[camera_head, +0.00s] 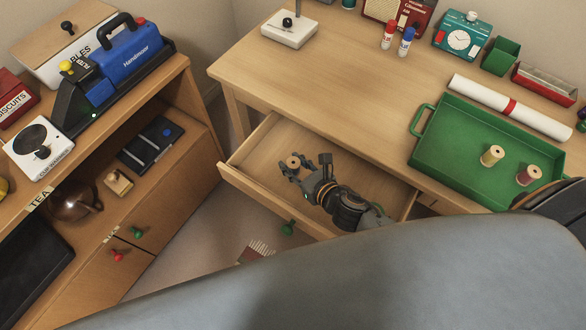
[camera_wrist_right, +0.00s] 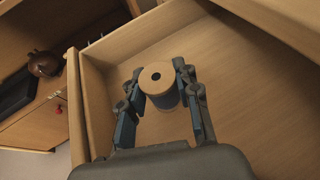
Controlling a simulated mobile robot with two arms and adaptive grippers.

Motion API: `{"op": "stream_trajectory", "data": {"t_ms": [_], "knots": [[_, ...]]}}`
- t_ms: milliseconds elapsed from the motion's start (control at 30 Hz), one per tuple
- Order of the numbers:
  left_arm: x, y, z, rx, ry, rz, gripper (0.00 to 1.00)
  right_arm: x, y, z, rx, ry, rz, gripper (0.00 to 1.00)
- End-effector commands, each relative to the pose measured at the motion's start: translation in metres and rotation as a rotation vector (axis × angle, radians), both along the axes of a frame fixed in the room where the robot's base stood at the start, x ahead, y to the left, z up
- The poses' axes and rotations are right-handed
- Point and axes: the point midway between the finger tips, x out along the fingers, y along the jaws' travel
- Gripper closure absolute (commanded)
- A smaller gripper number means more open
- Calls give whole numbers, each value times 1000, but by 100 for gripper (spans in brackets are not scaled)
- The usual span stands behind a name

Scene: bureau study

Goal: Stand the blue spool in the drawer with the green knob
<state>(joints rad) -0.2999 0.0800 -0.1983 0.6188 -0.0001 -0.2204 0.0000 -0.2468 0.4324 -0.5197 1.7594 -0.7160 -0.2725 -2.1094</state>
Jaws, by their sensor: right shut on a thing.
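My right gripper (camera_head: 301,170) is shut on the blue spool (camera_head: 293,161), inside the outline of the open desk drawer (camera_head: 262,172). In the right wrist view the spool (camera_wrist_right: 165,99) is upright between the fingers (camera_wrist_right: 161,95), its pale wooden top up and blue thread partly hidden by the fingers. Whether its base touches the drawer floor I cannot tell. The drawer's green knob (camera_head: 287,229) shows at its front. The drawer looks otherwise empty. My left gripper is not in view.
On the desk, a green tray (camera_head: 452,135) holds a yellow spool (camera_head: 492,155) and a pink spool (camera_head: 528,175). A white paper roll (camera_head: 490,98) lies behind it. A wooden cabinet (camera_head: 165,187) at left carries another green knob (camera_head: 136,232) and a red knob (camera_head: 117,255).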

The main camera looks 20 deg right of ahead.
Motion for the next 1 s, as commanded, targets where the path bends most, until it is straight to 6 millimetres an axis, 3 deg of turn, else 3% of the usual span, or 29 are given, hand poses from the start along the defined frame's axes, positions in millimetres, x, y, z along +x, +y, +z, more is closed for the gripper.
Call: {"op": "stream_trajectory", "data": {"t_ms": [233, 633, 667, 767, 1000], "knots": [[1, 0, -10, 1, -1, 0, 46, 4, 0, -33, 4, 2, -3, 90], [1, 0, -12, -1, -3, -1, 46, 4, 0, -39, 0, 1, -1, 90], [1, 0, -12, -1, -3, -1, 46, 4, 0, -39, 0, 1, -1, 66], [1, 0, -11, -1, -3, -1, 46, 4, 0, -38, 0, 1, -1, 46], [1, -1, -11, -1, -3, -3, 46, 4, 0, -37, 0, 1, -1, 45]]}}
